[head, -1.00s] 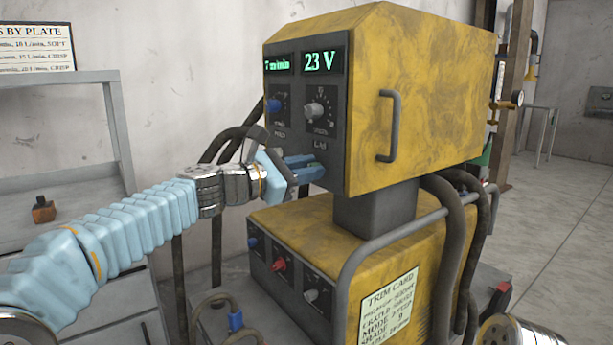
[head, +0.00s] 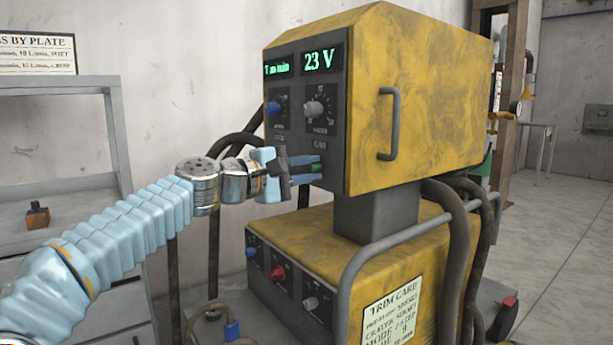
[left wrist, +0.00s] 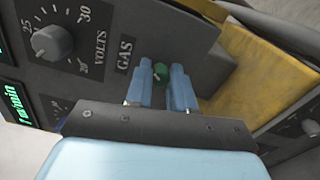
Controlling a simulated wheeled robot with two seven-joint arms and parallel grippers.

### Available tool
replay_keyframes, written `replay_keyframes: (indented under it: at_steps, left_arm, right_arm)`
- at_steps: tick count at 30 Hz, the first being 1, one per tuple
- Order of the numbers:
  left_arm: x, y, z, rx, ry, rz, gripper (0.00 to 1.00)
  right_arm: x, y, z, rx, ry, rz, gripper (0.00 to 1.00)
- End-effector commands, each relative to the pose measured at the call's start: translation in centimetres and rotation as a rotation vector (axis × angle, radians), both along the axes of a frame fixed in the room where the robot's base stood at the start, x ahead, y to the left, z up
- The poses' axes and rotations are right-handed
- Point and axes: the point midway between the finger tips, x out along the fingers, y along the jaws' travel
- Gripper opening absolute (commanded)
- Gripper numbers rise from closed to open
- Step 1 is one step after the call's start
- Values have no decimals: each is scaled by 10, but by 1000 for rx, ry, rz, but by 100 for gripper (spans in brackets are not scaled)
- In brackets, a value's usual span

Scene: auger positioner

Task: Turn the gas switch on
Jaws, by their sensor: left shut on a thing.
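The gas switch is a small green knob (left wrist: 160,72) beside the GAS label on the dark front panel (head: 333,130) of the yellow welding unit. In the left wrist view it sits between the light blue fingertips of my left gripper (left wrist: 165,78). My left gripper (head: 312,166) also shows in the head view, reaching from the left to the panel under the GAS label. It is shut on the switch. In the head view the fingers cover most of the switch, with a little green showing. The switch's on or off position cannot be told. My right gripper is not in view.
Above the switch are a grey volts knob (head: 314,109), a blue knob (head: 276,108) and displays reading about 7 m/min and 23 V. A grey handle (head: 391,124) sticks out at the right side. A lower yellow box (head: 365,255) has more knobs. A grey shelf (head: 60,195) stands at left.

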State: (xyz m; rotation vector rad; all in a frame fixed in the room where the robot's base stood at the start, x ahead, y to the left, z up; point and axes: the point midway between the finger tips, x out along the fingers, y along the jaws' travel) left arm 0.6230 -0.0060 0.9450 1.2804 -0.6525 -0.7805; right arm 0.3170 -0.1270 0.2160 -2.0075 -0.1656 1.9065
Motion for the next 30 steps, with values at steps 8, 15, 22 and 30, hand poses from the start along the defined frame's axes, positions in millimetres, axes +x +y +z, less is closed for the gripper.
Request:
replay_keyframes:
  at_steps: [8,15,22,30]
  left_arm:
    - [1,1,-3,83,-110,1,0]
    - [0,0,-2,112,-150,0,0]
    - [0,0,-2,117,-156,0,0]
    - [0,0,-2,117,-156,0,32]
  right_arm:
    - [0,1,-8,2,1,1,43]
    - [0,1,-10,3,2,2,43]
    - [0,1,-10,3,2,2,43]
    - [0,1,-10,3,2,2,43]
